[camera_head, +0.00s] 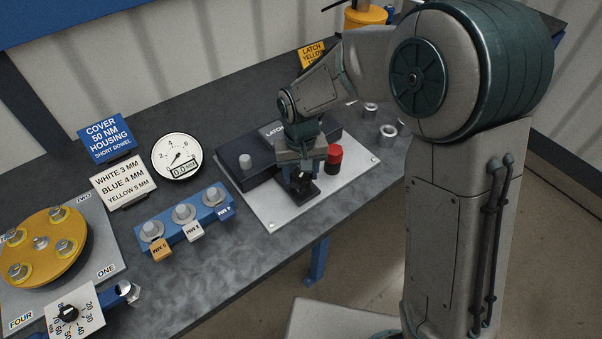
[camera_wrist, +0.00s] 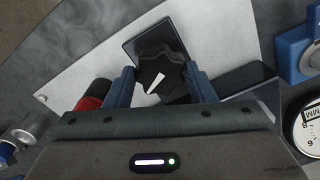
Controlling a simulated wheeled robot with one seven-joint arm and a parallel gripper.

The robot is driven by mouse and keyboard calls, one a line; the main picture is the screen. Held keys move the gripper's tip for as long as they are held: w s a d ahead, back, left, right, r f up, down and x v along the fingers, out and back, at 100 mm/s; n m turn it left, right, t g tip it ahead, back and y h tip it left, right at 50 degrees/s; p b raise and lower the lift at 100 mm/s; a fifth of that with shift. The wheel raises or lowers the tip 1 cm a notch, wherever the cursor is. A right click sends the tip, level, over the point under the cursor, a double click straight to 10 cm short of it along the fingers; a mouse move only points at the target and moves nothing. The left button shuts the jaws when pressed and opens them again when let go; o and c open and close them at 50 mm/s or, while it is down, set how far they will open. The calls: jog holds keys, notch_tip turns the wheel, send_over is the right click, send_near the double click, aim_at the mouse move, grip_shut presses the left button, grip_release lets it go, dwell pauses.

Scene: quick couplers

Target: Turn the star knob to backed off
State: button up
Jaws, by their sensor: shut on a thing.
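The star knob (camera_wrist: 160,75) is black with a lobed edge and a white pointer mark. It sits on a small dark block (camera_wrist: 148,42) on a light plate. In the wrist view the pointer slants toward the lower left. My gripper (camera_wrist: 160,84) points down over the knob, with one blue finger on each side, shut on it. In the head view my gripper (camera_head: 303,172) hides most of the knob, and the dark block (camera_head: 300,193) shows below it. I see no readable marking for backed off.
A red and black cylinder (camera_head: 334,158) stands close right of my gripper. A dark box labelled LATCH (camera_head: 262,163) lies behind, on the same light plate (camera_head: 270,212). A dial gauge (camera_head: 177,157), a blue socket rack (camera_head: 185,220) and a yellow disc (camera_head: 42,243) are to the left.

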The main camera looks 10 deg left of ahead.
aim_at(302, 176)
jog(key=n, duration=0.6)
jog(key=shift+r+n, duration=0.1)
jog(key=shift+n, duration=0.2)
jog(key=n, duration=0.6)
jog(key=shift+p, duration=0.35)
jog(key=o, duration=1)
jog(key=shift+c, duration=0.2)
notch_tip(302, 176, up, 14)
jog(key=shift+b, duration=0.35)
jog(key=shift+d, duration=0.1)
